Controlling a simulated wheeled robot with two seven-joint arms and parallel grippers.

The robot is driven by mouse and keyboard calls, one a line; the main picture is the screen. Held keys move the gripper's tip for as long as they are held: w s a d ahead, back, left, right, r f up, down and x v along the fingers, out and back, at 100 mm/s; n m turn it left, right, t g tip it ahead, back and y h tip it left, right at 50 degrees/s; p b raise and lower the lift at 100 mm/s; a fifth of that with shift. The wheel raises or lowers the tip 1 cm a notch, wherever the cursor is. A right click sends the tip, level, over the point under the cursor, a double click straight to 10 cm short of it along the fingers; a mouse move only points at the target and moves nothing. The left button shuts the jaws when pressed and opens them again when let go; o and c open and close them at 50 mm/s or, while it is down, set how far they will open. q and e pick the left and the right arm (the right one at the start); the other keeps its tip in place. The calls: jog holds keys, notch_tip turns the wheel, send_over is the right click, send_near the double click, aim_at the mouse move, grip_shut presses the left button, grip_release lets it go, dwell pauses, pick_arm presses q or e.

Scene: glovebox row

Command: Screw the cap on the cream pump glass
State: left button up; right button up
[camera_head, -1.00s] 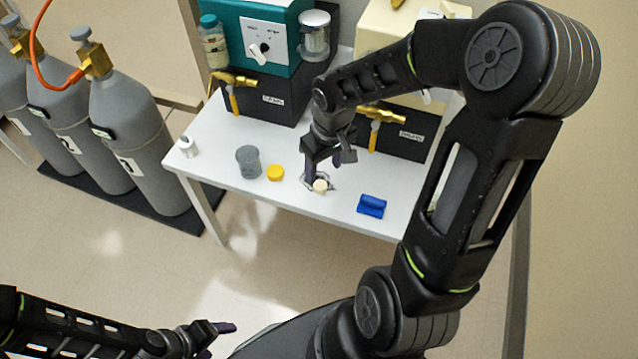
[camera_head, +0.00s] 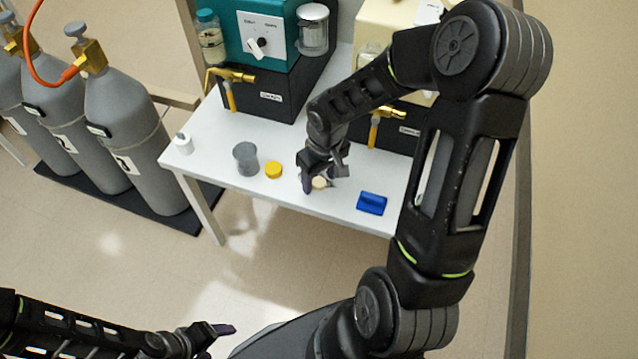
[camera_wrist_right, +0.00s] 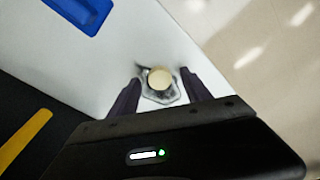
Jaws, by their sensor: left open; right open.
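A small cream round piece (camera_head: 319,183) is on the white table, under my right gripper (camera_head: 318,180). In the right wrist view the cream piece (camera_wrist_right: 160,79) sits on a clear or grey angular shape between the two dark fingers of my right gripper (camera_wrist_right: 160,88). The fingers are open, one on each side, with gaps to the cream piece. The cream pump (camera_head: 385,22) stands at the back right, partly hidden by my right arm. A glass-like jar (camera_head: 368,53) shows in part at its left side. My left gripper (camera_head: 217,341) is open and empty at the bottom, away from the table.
A yellow cap (camera_head: 273,170), a grey cup (camera_head: 246,158), a white bottle (camera_head: 183,143) and a blue block (camera_head: 371,203) are on the table (camera_head: 215,155). The teal pump (camera_head: 275,35) stands at the back left. Grey gas cylinders (camera_head: 130,140) stand to the left.

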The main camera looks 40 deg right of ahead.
jog(key=shift+c, duration=0.6)
grip_shut()
dwell(0.4)
